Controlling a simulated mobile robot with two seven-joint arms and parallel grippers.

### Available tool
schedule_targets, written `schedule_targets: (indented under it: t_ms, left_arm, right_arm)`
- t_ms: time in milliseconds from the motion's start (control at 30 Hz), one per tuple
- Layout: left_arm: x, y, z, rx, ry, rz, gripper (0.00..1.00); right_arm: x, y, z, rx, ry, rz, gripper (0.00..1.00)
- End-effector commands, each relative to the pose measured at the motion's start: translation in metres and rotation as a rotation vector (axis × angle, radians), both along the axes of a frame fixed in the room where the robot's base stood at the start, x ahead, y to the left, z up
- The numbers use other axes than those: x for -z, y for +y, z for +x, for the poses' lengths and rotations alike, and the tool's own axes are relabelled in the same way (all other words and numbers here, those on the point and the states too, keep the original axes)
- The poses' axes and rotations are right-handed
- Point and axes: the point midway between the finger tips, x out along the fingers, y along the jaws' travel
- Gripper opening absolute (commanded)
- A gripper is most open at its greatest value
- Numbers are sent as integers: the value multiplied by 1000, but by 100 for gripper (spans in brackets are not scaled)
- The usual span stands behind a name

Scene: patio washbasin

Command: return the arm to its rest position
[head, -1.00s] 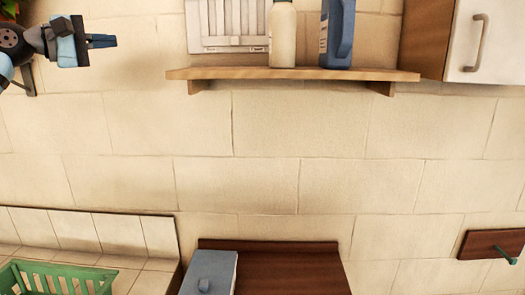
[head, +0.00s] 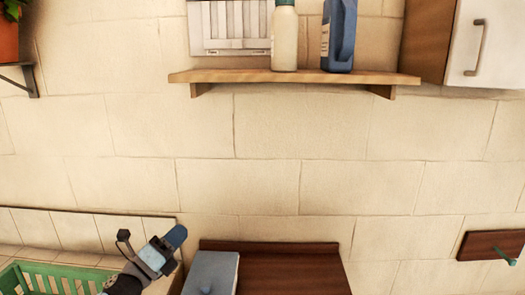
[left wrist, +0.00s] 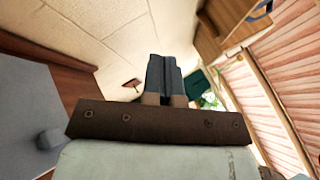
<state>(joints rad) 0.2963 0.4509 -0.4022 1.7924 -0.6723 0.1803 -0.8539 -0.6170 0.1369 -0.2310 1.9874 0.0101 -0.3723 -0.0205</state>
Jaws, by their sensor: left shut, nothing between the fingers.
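My left gripper (head: 174,240) is low in the head view, left of the grey lidded box. Its blue fingers are shut with nothing between them, and they point up and to the right. In the left wrist view the fingers (left wrist: 164,78) lie side by side, closed together. My right gripper is in neither view.
A green basket (head: 55,278) stands at the lower left, close to my left arm. The grey box (head: 212,274) sits on a dark brown wooden top (head: 290,272). A wall shelf (head: 295,77) holds a cream bottle (head: 284,40) and a blue jug (head: 338,38). The wall between is clear.

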Motion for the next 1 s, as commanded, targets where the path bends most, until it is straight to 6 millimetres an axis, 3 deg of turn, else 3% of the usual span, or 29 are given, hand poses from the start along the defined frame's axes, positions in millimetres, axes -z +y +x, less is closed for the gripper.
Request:
schedule_targets:
  t_ms: [33,267,400,500,600,733,833,1000]
  left_arm:
    - [34,-2,-16,0,134,-123,0]
    - [163,1,-97,-66,699,-698,0]
    - [235,2,-167,-162,1017,-1058,0]
    - [277,2,-220,-251,1208,-1299,0]
    - [306,1,-266,-338,1346,-1497,0]
    - [326,-1,-306,-420,1449,-1662,0]
    - [332,-2,-320,-449,1481,-1719,0]
    - [333,-2,-321,-452,1484,-1724,0]
  right_arm:
    - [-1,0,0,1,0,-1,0]
    - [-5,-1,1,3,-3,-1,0]
    - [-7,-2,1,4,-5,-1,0]
    - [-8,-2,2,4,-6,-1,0]
    - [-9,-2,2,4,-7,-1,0]
    - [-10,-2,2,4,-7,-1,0]
    - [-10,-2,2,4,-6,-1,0]
    - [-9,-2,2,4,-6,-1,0]
